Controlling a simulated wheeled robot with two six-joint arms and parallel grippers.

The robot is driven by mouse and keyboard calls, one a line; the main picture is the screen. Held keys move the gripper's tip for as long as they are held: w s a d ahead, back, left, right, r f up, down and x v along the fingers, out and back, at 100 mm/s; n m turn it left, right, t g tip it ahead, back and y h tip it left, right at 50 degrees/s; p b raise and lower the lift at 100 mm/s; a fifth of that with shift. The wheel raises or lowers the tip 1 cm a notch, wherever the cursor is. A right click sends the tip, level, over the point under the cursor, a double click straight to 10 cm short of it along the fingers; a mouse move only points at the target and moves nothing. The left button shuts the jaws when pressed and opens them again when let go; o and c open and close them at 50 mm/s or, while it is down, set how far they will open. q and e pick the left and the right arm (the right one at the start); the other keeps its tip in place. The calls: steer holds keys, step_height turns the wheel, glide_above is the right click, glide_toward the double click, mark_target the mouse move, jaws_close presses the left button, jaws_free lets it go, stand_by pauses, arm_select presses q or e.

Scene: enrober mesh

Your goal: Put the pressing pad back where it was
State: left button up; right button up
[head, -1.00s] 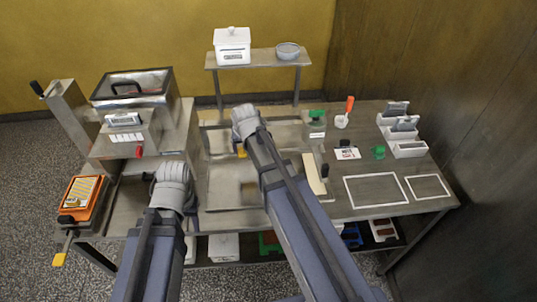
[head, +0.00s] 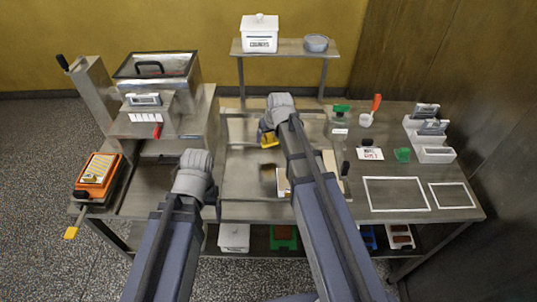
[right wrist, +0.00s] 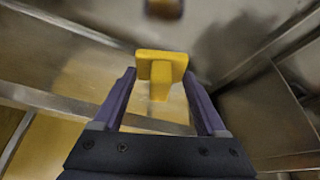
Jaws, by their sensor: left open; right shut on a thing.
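The yellow pressing pad (head: 269,141) is held by my right gripper (head: 268,132) above the far part of the steel bed at the middle of the bench. In the right wrist view the pad (right wrist: 161,68) is a yellow T shape between the fingertips of my right gripper (right wrist: 160,88). It appears clear of the surface, though the height is hard to judge. My left gripper (head: 194,180) is open at the front of the bench, right of the orange-topped unit; its fingers are mostly hidden by my arm.
An orange-topped unit (head: 98,172) sits at the bench's left edge. A shelf (head: 284,49) holds a white box and grey bowl. White-outlined areas (head: 396,194) at right are empty. A dark brown patch (head: 268,173) shows on the bed.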

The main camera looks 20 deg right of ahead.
mark_target(267, 152)
steer(key=shift+f+b, duration=2.75)
steer(key=shift+f, duration=0.6)
steer(key=shift+f, duration=0.2)
steer(key=o, duration=1.1)
steer(key=shift+c, duration=0.2)
steer(key=shift+r, duration=0.15)
steer(key=p+v, duration=1.1)
steer(key=v, duration=0.1)
steer(key=shift+w, duration=0.1)
